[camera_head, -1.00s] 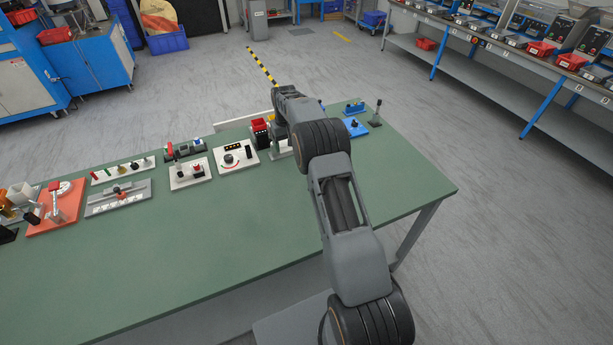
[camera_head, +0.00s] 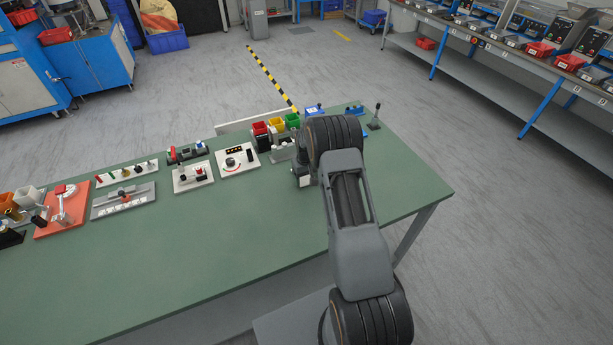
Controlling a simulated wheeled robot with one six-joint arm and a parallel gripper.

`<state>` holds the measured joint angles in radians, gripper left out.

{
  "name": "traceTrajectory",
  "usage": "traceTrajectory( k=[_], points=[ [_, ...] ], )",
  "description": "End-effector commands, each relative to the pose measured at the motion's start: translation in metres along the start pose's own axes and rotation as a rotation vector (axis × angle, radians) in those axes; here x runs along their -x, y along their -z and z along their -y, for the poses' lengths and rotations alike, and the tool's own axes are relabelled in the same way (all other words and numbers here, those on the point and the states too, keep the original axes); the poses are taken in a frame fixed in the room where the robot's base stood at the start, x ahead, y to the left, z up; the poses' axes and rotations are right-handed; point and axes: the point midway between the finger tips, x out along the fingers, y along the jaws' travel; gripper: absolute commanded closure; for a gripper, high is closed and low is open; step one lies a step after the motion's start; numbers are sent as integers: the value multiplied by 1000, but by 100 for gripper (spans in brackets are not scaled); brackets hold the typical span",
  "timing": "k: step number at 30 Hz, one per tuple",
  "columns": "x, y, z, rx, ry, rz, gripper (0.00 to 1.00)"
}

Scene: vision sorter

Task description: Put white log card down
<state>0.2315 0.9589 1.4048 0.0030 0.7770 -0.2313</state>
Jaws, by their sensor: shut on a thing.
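My gripper (camera_head: 303,176) is partly in view, low over the green table (camera_head: 230,230), just left of my arm's big dark joint. It is shut on a small white thing (camera_head: 305,183), which looks like the white log card. Only a small part of the card shows, and I cannot tell whether it touches the table top. The fingertips are too small and too covered to make out clearly.
Red, yellow and green bins (camera_head: 276,125) stand at the table's back edge. A white dial panel (camera_head: 237,158), a white switch block (camera_head: 192,177) and an orange plate (camera_head: 62,211) are to the left. A grey joystick (camera_head: 375,117) stands at the back right. The front middle is clear.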

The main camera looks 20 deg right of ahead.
Motion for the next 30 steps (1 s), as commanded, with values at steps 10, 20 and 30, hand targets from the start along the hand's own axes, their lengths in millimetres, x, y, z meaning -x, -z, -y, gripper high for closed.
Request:
traceTrajectory(
  k=[10, 20, 30],
  points=[
    [-6, 0, 0, 0, 0, -1, 53],
    [-8, 0, 0, 0, 0, 0, 12],
    [-8, 0, 0, 0, 0, 0, 1]
  ],
)
